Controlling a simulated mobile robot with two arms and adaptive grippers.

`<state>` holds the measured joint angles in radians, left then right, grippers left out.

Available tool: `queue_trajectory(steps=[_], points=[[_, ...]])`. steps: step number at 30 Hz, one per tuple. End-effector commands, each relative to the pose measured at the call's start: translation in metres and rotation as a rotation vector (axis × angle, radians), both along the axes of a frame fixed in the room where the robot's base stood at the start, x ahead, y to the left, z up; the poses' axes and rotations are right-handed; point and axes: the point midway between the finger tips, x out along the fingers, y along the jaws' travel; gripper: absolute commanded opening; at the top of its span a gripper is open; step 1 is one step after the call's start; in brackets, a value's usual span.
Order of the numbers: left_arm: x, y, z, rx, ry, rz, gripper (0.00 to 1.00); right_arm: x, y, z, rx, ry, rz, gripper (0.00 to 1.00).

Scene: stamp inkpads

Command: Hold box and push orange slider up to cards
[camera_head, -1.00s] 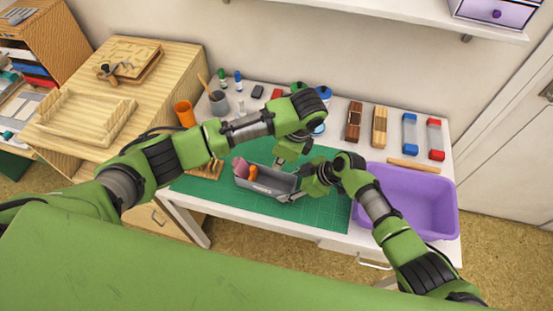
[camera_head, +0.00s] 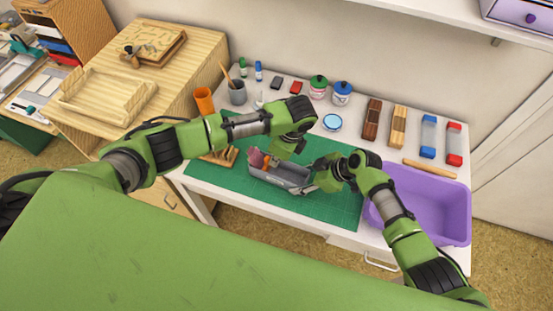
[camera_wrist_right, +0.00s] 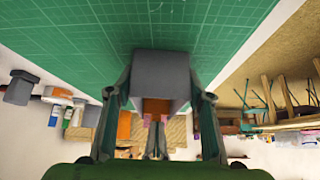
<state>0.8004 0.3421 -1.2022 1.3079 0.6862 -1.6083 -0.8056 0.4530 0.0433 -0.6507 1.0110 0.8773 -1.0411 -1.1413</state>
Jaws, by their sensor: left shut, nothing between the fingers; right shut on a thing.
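The grey box (camera_head: 291,180) stands on the green cutting mat, long side running left to right. Pink cards (camera_head: 256,158) stand at its left end, with the orange slider (camera_head: 266,163) beside them. My right gripper (camera_head: 313,184) is shut on the box's right end; the right wrist view shows the box (camera_wrist_right: 162,65) between the fingers, with the orange slider (camera_wrist_right: 156,107) and a little pink beyond. My left gripper (camera_head: 274,160) is shut and empty, pointing down over the box near the slider. Whether it touches the slider is hard to tell.
The purple bin (camera_head: 466,208) is at the table's right. Jars, wooden blocks and bottles line the back. The green mat (camera_head: 335,209) is clear in front of the box.

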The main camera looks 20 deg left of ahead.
Motion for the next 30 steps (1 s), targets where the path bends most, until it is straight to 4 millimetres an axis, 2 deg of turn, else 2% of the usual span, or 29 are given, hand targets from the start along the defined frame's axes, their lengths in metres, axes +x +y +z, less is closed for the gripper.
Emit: queue_trajectory(steps=[9, 17, 23, 28, 30], points=[[0.004, 0.033, 0.0, 0.001, 0.001, 0.001, 0.0, 0.0, 0.0, 0.0, 0.0, 0.0, 0.0, 0.29], [0.004, 0.033, 0.0, 0.001, 0.001, 0.0, 0.0, 0.0, 0.0, 0.0, -0.001, 0.001, -0.001, 0.29], [0.002, 0.02, 0.0, -0.002, 0.002, -0.002, 0.0, 0.0, 0.0, 0.0, -0.001, 0.001, -0.001, 0.29], [-0.002, -0.013, 0.0, -0.003, 0.001, -0.003, 0.0, 0.0, 0.0, 0.0, -0.001, 0.0, 0.0, 0.29], [0.0, -0.012, 0.021, -0.002, -0.005, 0.0, 0.0, 0.0, 0.0, 0.0, -0.001, 0.0, 0.0, 0.29]])
